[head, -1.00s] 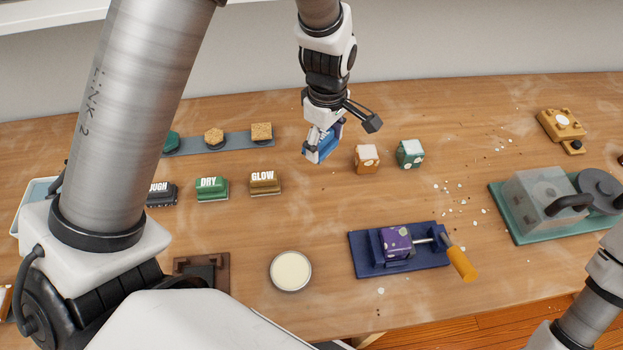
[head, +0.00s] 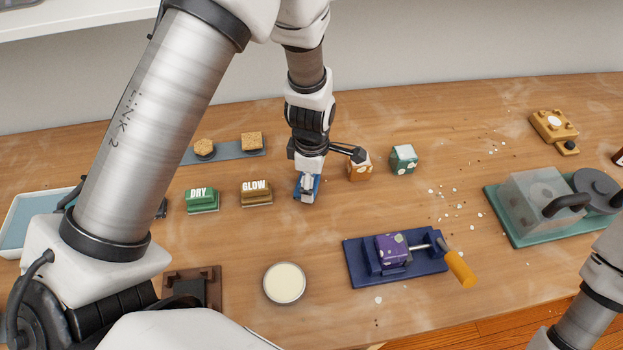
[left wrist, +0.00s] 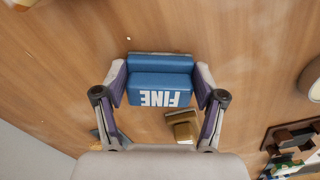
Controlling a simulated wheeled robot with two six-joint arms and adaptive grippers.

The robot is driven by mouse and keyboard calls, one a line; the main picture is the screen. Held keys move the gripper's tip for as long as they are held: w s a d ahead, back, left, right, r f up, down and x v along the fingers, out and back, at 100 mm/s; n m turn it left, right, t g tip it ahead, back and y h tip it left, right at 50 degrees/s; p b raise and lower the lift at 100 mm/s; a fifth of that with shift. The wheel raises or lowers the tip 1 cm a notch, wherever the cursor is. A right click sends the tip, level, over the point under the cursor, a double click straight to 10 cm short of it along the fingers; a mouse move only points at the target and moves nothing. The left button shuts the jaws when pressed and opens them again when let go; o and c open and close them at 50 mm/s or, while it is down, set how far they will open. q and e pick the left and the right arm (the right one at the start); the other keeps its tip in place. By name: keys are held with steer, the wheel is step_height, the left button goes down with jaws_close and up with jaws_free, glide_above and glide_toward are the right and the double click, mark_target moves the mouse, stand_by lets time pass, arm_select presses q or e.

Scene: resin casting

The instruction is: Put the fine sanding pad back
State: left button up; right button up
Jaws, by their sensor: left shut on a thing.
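The fine sanding pad (left wrist: 160,85) is a blue block with "FINE" in white letters. My left gripper (head: 307,190) is shut on it, with one finger on each side in the left wrist view. In the head view the pad (head: 306,187) is at the gripper's tip, just right of the GLOW pad; I cannot tell whether it touches the table. The green DRY pad (head: 202,199) and brown GLOW pad (head: 256,192) stand in a row to its left. My right gripper is out of view; only part of that arm shows at the lower right.
An orange block (head: 360,168) and a teal block (head: 404,159) stand close to the right of my gripper. A purple block (head: 391,249) sits in a blue vise (head: 362,270). A cream-filled dish (head: 284,283) is in front.

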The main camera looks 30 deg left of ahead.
arm_select(q)
steer(key=o, duration=1.4)
steer(key=shift+f, duration=0.1)
step_height(320, 180, up, 12)
steer(key=shift+r, duration=0.2)
